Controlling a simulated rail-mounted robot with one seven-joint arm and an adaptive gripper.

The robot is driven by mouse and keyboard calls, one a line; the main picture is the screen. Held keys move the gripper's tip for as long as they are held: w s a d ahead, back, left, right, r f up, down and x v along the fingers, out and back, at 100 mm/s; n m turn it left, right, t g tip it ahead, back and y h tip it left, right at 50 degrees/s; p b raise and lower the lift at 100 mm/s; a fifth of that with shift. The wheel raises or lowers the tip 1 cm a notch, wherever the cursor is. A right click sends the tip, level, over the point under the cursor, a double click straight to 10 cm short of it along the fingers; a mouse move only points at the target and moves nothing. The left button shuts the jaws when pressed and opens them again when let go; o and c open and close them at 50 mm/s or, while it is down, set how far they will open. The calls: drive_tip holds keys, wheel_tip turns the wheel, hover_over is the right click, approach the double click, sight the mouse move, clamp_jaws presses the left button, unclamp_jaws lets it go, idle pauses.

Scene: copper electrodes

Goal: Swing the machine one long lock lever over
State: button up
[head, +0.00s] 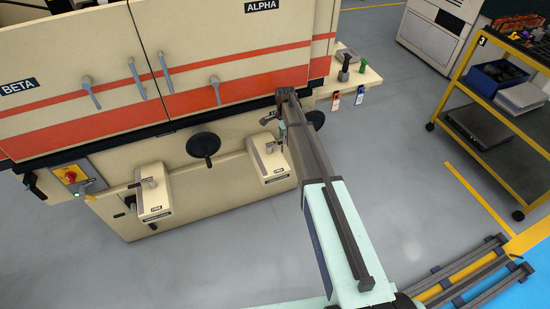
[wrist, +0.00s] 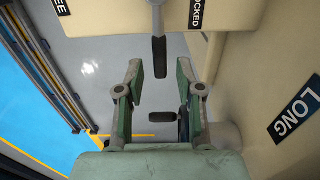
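In the wrist view a lever with a dark grip (wrist: 159,58) hangs from the cream machine panel. It points down the picture, between a partly cut-off sign reading "EE" (wrist: 61,6) and a "LOCKED" sign (wrist: 196,13), nearer the latter. A "LONG" sign (wrist: 295,115) is on the panel at right. My gripper (wrist: 160,72) is open and empty, with one green-padded finger on each side of the lever's lower end; I see no contact. In the head view my gripper (head: 281,130) is at the machine front below ALPHA, and my arm hides part of the area.
The machine (head: 230,58) carries several grey door handles, a black handwheel (head: 203,145) and two cream boxes with levers (head: 153,195) (head: 268,158). A side shelf (head: 350,78) holds small tools. A yellow cart (head: 490,110) stands right. Grey floor between is clear.

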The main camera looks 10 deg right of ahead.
drive_tip(key=shift+f+b, duration=0.3)
drive_tip(key=shift+f, duration=0.8)
drive_tip(key=shift+f, duration=0.35)
clamp_jaws()
